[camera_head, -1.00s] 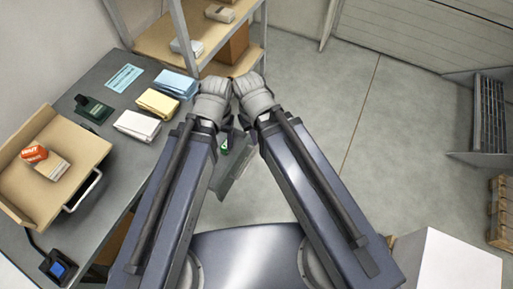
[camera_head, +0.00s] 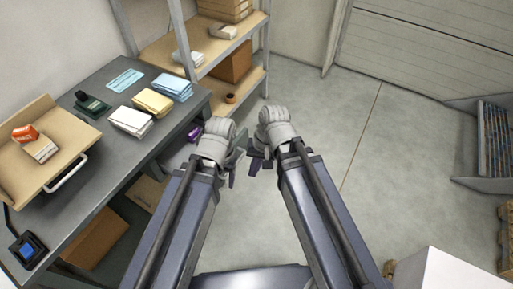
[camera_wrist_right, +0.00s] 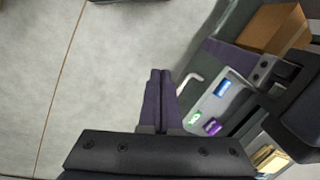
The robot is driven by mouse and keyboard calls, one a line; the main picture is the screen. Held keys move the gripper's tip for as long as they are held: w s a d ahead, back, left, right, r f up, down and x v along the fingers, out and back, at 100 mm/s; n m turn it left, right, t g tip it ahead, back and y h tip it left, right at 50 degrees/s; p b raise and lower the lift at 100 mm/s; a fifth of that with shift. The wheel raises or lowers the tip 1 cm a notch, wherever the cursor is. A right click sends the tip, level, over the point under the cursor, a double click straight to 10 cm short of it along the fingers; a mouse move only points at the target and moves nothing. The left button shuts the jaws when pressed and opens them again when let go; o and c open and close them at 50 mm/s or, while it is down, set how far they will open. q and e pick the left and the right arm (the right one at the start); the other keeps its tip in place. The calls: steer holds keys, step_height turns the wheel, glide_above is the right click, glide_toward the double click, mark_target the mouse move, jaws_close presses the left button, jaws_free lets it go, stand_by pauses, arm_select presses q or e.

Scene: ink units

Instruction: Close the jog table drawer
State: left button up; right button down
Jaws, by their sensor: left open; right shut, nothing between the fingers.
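The grey drawer (camera_wrist_right: 203,104) stands open in the right wrist view, with a pale handle (camera_wrist_right: 189,80) at its outer end. Blue, green and purple items lie in it. In the head view my left arm hides most of the drawer; a purple item (camera_head: 194,133) shows in it beside the grey table (camera_head: 107,160). My left gripper (camera_head: 236,167) is open close to the drawer; it also shows at the right of the right wrist view. My right gripper (camera_head: 261,161) is shut and empty, its fingers (camera_wrist_right: 160,98) apart from the handle in the wrist picture.
A tan tilted tray (camera_head: 70,140) with an orange and white box and a pale handle sits on the table. Paper stacks (camera_head: 153,101) lie toward its back. Shelving (camera_head: 228,55) stands behind. A white block (camera_head: 455,272) is at lower right.

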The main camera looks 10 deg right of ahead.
steer(key=w+d+f+m+t+y+b, duration=0.3)
steer(key=w+f+m+y+b, duration=0.7)
steer(key=b, duration=1)
steer(key=w+d+f+m+t+y+b, duration=0.25)
steer(key=w+d+m+t+b, duration=0.25)
steer(key=d+m+t+b, duration=0.55)
steer(key=w+a+m+g+b, duration=0.2)
steer(key=w+a, duration=0.5)
steer(key=a, duration=0.4)
steer(key=shift+w+f+m+h+b, duration=0.35)
steer(key=shift+f+m+b, duration=0.05)
steer(key=shift+m+b, duration=0.15)
steer(key=x, duration=2.1)
steer(key=shift+s+a+f, duration=0.1)
steer(key=shift+f, duration=0.1)
steer(key=shift+a, duration=0.1)
steer(key=shift+w+a+r, duration=0.1)
steer(key=shift+w, duration=0.1)
